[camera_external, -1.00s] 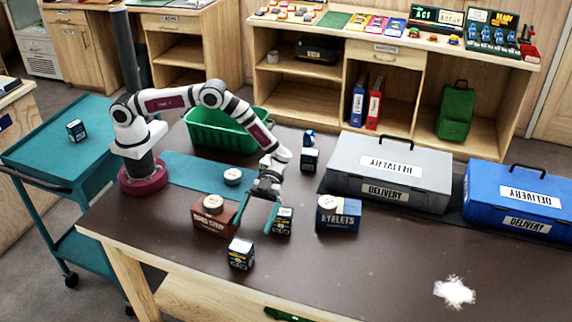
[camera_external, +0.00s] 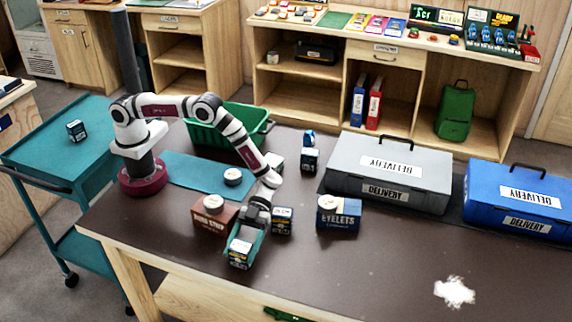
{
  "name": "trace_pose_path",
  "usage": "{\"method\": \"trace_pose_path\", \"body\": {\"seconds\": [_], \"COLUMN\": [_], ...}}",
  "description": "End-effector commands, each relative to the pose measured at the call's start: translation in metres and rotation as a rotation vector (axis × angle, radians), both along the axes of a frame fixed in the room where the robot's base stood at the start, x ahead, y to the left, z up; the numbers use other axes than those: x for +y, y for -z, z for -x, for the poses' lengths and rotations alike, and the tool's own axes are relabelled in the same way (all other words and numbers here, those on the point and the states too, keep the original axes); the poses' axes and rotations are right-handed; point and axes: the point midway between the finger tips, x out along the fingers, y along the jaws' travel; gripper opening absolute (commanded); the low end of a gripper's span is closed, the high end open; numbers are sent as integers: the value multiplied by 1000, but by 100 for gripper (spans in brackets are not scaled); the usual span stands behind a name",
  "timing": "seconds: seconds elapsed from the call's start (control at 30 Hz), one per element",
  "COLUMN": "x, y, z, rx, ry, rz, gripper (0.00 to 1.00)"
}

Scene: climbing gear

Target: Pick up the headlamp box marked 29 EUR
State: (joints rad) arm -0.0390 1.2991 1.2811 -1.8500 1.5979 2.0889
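A small dark blue box with a white-topped label (camera_external: 239,256) stands near the front edge of the brown table. My gripper (camera_external: 245,243) points down at it, with its green fingers on either side of the box's upper part. Whether the fingers press on the box or stand clear is too small to tell. A similar small box (camera_external: 283,221) stands behind it to the right, and another (camera_external: 309,160) stands further back. One more small box (camera_external: 76,131) is on the teal cart. The price marks are too small to read.
A brown box with a round tin on top (camera_external: 209,217) stands close to the left of my gripper. A blue EYELETS box (camera_external: 338,215) is to the right. Grey (camera_external: 400,155) and blue (camera_external: 520,190) DELIVERY cases stand at the back right. The front right tabletop is mostly clear.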

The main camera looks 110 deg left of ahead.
Motion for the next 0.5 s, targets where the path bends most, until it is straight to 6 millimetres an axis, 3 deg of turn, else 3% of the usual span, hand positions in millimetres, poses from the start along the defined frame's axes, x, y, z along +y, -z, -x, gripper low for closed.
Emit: {"method": "trace_pose_path", "body": {"seconds": [0.03, 0.23, 0.5], "x": [0, 0, 0], "y": [0, 0, -7], "z": [0, 0, 0], "rx": [0, 0, -2], "ry": [0, 0, 1], "rz": [0, 0, 0], "gripper": [48, 12, 10]}}
